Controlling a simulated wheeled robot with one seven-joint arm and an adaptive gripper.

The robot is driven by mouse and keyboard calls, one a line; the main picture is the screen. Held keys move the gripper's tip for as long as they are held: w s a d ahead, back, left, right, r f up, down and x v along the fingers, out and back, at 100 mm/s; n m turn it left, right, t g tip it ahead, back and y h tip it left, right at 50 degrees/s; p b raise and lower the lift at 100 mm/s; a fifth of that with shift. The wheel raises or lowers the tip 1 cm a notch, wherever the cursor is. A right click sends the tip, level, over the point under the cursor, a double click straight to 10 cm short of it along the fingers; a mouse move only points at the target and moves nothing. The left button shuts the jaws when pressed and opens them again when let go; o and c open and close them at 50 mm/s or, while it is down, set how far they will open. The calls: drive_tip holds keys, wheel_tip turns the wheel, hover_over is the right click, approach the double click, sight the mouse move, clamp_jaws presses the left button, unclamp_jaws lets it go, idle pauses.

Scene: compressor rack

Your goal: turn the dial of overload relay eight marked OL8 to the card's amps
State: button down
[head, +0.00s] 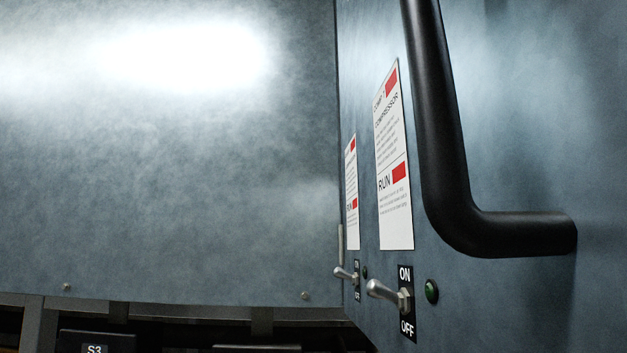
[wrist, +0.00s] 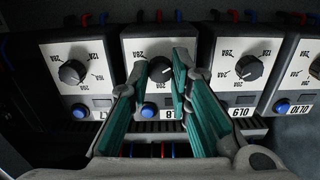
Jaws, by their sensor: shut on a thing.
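Relay OL9 (wrist: 239,67) stands close on the right, OL10 (wrist: 314,67) beyond it, and another relay (wrist: 74,70) on the left. Blue buttons sit beside the dials. The head view shows toggle switches (head: 388,293) and a black handle (head: 447,130).

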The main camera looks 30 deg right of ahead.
drive_tip(key=shift+n, duration=0.3)
drive_tip(key=c, duration=1.5)
unclamp_jaws()
drive_tip(key=shift+o, duration=0.2)
drive_tip(key=shift+s, duration=0.15)
drive_tip(key=v, duration=1.1)
drive_tip(key=shift+s+a, duration=0.25)
drive_tip(key=shift+s, duration=0.05)
